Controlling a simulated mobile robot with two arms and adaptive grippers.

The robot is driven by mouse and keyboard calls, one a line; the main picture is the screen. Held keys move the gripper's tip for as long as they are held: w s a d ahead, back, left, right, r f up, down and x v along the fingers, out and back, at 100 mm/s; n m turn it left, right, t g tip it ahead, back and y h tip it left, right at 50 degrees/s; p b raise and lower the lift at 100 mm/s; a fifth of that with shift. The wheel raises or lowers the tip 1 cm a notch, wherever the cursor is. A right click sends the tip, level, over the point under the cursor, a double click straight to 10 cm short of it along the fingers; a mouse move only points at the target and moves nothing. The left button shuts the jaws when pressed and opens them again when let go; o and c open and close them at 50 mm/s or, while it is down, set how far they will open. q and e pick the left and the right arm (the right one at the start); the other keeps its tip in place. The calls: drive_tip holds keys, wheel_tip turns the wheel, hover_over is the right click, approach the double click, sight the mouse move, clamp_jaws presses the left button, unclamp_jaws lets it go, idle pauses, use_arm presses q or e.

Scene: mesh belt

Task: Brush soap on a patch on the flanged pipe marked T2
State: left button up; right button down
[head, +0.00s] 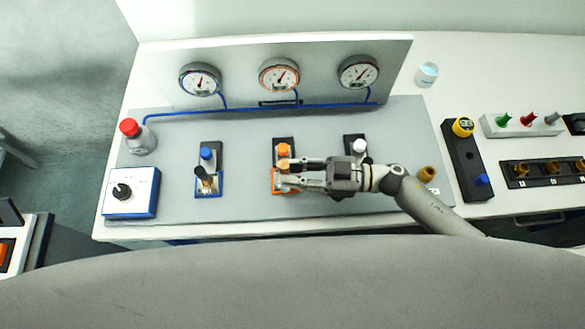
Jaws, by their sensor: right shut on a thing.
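My right gripper (282,174) reaches in from the right over the middle, orange-marked station (276,188) on the grey panel. It is shut on a small tan-orange piece in front of the orange knob (284,150); the fingers hide most of this piece, and I cannot tell whether it is still seated in the station. My left gripper is not in view. I cannot make out a flanged pipe, a T2 mark, a soap patch or a brush for certain. A clear cup with pale blue contents (427,74) stands at the back right.
Three gauges (279,75) stand behind a blue tube (250,109). A blue-marked station (208,170) and a white knob (359,146) flank my gripper. A red-capped bottle (136,138) and dial box (131,192) are at left. A dark block (462,165) and racks (540,172) stand right.

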drive_tip(key=s+r, duration=0.4)
drive_tip(key=r, duration=0.3)
drive_tip(key=shift+s+p, duration=0.35)
idle(0.5)
idle(0.5)
